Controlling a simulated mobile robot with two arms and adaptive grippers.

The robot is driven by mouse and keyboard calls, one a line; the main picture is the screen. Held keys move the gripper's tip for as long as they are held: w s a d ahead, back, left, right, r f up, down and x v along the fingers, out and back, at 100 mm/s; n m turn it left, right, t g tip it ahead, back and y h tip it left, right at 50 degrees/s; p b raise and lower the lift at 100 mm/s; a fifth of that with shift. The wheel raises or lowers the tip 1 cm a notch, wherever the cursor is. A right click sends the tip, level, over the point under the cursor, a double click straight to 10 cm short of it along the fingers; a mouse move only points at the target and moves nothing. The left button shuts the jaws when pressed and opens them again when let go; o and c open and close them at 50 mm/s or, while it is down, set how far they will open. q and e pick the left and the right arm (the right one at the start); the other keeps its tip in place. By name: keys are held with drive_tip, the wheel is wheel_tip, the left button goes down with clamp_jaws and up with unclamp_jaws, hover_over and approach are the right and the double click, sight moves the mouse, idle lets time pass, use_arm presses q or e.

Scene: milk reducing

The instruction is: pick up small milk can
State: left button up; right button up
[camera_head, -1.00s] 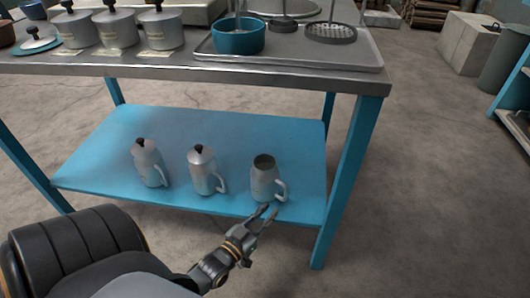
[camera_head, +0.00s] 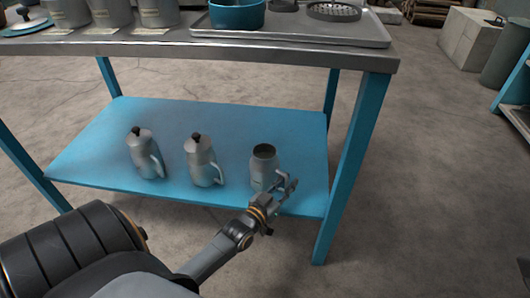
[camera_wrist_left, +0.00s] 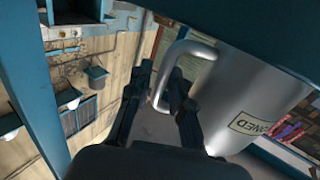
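Three grey metal milk cans stand upright on the blue lower shelf (camera_head: 100,135). The left can (camera_head: 143,158) and the middle can (camera_head: 202,165) have lids with dark knobs.
The metal tabletop (camera_head: 150,45) lies above the shelf, with pots and a tray (camera_head: 370,34) on it. A blue table leg (camera_head: 352,165) stands just right of my left gripper. The left part of the shelf is clear.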

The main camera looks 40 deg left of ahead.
use_arm(q)
clamp_jaws()
drive_tip(key=shift+r, duration=0.15)
drive_tip(key=shift+r, duration=0.1)
